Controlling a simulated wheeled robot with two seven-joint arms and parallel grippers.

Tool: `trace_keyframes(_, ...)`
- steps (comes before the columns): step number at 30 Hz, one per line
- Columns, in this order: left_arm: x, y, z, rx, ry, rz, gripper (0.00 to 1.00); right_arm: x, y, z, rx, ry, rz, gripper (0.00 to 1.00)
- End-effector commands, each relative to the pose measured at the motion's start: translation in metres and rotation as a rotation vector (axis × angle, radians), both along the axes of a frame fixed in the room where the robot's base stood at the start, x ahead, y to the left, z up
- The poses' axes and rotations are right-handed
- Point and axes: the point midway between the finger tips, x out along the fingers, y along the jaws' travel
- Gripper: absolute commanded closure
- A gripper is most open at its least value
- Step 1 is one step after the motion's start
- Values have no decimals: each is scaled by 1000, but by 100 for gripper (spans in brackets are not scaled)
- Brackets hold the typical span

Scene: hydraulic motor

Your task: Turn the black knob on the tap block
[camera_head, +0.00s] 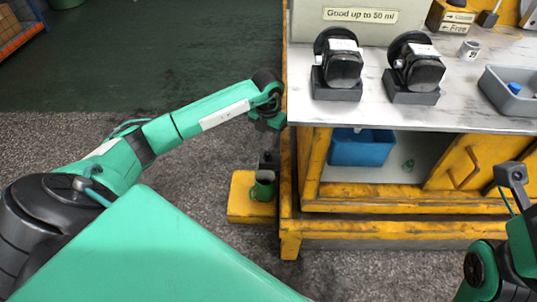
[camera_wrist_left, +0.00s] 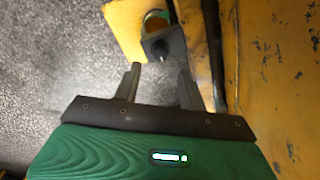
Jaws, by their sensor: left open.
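A yellow block (camera_head: 244,207) stands low by the left side of the bench. It carries a green cylinder (camera_head: 263,186) and a dark part (camera_head: 268,161), which could be the black knob. In the left wrist view the yellow block (camera_wrist_left: 125,28) is at the top, with a black square part (camera_wrist_left: 163,45) on its near side. My left gripper (camera_wrist_left: 157,66) is open and empty. Its fingertips point towards the black part, which looks apart from them. In the head view my left gripper (camera_head: 268,122) is beside the bench's left edge, above the block. My right gripper's fingers are not visible.
The yellow bench frame (camera_head: 290,190) is close on the right of my left gripper. On the worktop (camera_head: 475,119) stand two black-and-white units (camera_head: 340,70) (camera_head: 415,72), a grey tray (camera_head: 510,93) and a yellow labelled block (camera_head: 450,17).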

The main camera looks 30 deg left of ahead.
Motion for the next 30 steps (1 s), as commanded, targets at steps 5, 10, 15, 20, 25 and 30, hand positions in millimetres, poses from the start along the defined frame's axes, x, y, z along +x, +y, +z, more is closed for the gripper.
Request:
trace_keyframes(5, 0, -1, -40, -2, 1, 1, 59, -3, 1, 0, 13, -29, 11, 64)
trace_keyframes(10, 0, 0, -60, -2, 1, 1, 59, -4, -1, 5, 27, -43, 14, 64)
trace_keyframes(15, 0, 0, -68, -1, -1, 1, 59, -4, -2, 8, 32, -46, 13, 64)
trace_keyframes(20, 0, 0, -69, -1, -1, 0, 59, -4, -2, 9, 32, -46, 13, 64)
trace_keyframes(25, 0, 0, -68, -2, -1, 0, 68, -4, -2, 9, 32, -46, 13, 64)
trace_keyframes(30, 0, 0, -68, -2, -1, 0, 100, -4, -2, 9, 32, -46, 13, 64)
